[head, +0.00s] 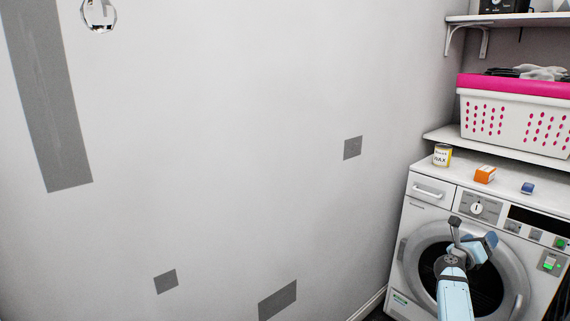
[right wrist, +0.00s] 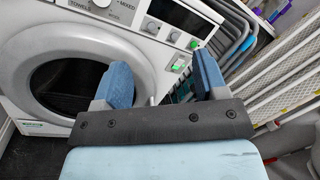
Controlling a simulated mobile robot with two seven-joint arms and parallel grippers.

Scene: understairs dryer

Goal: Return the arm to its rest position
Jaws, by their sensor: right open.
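My right arm comes up from the bottom right of the head view, and its gripper (head: 473,240) is in front of the dryer's round door. In the right wrist view the right gripper (right wrist: 163,80) has its two blue fingers wide apart with nothing between them. The white dryer (head: 418,220) stands at the right, and its front also shows in the right wrist view (right wrist: 30,45). Its round door (head: 425,236) looks closed, partly hidden by my arm. My left gripper is not in view.
On the dryer top are a yellow-white can (head: 442,156), an orange box (head: 485,175) and a blue item (head: 528,188). A white and pink basket (head: 510,115) sits on a shelf above. Folded racks (right wrist: 285,75) stand right of the dryer.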

